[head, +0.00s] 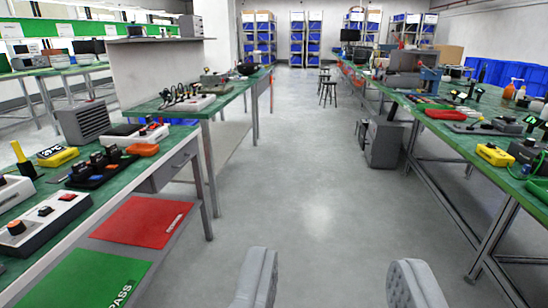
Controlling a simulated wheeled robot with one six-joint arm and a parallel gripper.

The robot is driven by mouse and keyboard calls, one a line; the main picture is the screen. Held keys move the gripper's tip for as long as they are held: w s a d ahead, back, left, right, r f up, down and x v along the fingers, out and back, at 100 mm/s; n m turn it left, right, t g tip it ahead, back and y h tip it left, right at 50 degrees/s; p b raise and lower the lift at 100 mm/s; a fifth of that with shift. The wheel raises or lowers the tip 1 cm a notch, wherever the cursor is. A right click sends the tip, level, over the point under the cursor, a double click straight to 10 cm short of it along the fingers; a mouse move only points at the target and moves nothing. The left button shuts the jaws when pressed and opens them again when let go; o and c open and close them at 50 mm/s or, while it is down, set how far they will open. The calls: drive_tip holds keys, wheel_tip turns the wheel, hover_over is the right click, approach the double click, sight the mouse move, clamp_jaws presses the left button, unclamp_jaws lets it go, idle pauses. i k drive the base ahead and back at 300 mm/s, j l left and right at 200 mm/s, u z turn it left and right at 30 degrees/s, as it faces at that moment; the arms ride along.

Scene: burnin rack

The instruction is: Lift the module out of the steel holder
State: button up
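My gripper (334,268) shows at the bottom of the view as two grey padded fingers, wide apart. It is open, with only bare floor between the fingers. It is over the aisle and touches neither bench. I cannot make out a steel holder or a module for certain. A black tray with several dark and blue pieces (101,168) is on the left green-topped bench, too small to tell what they are.
The left bench (135,170) also carries a yellow meter (58,155) and white switch boxes. Red (142,221) and green mats (80,280) lie below it. The right bench (460,137) holds tools and devices. The aisle (310,150) between is clear; stools (329,92) stand farther back.

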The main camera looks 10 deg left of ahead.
sight(149, 119)
drive_tip(key=i+l+u, duration=0.15)
drive_tip(key=i, duration=1.5)
drive_tip(key=i+u, duration=0.4)
drive_tip(key=i, duration=0.25)
drive_tip(key=i+l+u, duration=0.2)
drive_tip(key=i+u, duration=0.15)
drive_tip(key=i, duration=0.3)
drive_tip(key=i+j+u, duration=0.15)
drive_tip(key=i+u, duration=0.4)
drive_tip(key=i, duration=0.3)
